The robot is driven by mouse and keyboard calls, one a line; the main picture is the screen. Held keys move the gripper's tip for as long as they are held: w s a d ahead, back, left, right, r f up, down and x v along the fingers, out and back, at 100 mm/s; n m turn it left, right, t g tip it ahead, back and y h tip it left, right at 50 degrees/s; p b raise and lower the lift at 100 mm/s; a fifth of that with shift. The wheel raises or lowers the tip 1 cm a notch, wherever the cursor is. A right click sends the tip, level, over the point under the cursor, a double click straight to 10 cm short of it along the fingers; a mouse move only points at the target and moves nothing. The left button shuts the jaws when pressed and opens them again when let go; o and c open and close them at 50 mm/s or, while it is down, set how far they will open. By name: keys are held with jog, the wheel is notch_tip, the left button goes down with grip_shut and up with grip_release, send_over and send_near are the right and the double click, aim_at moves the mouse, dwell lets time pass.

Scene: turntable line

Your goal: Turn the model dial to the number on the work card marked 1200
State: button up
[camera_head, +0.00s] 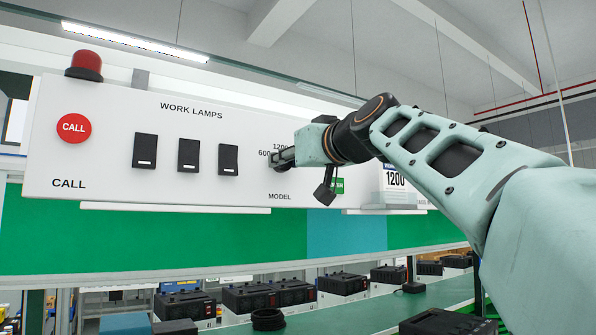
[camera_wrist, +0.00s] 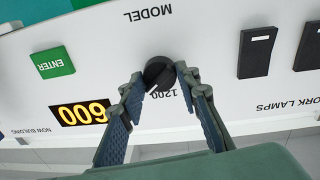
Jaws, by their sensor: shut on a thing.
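The black model dial (camera_wrist: 158,72) sits on the white panel between the MODEL and 1200 lettering in the wrist view. My gripper (camera_wrist: 157,82) has one finger on each side of the dial and is shut on it. A short pale mark shows on the dial; its exact setting is hard to tell. The amber display (camera_wrist: 82,112) reads 600. In the head view my gripper (camera_head: 283,158) meets the panel beside the 600 and 1200 labels and mostly hides the dial. The work card (camera_head: 396,179) marked 1200 stands behind my arm, partly hidden.
A green ENTER button (camera_wrist: 53,62) is near the display. Three black lamp switches (camera_head: 189,155) and a red CALL button (camera_head: 74,128) are to the left on the panel (camera_head: 110,190). Several black devices (camera_head: 284,293) stand on the green line below.

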jog(key=n+b, duration=0.1)
jog(key=n, duration=0.1)
jog(key=n+b, duration=0.1)
jog(key=n, duration=0.1)
jog(key=n+b, duration=0.1)
jog(key=shift+w+d+f+n+b, duration=0.1)
jog(key=shift+f+n+b, duration=0.2)
jog(key=shift+n, duration=0.1)
jog(key=shift+r+n+y+b, duration=0.15)
jog(key=shift+n+b, duration=0.35)
jog(key=shift+n, duration=0.7)
jog(key=shift+f+n+y+b, duration=0.1)
jog(key=shift+n+y+b, duration=0.25)
jog(key=shift+n, duration=0.85)
jog(key=o, duration=1.2)
jog(key=shift+r, duration=0.1)
jog(key=shift+c, duration=0.2)
jog(key=v, duration=0.7)
jog(key=shift+s, duration=0.25)
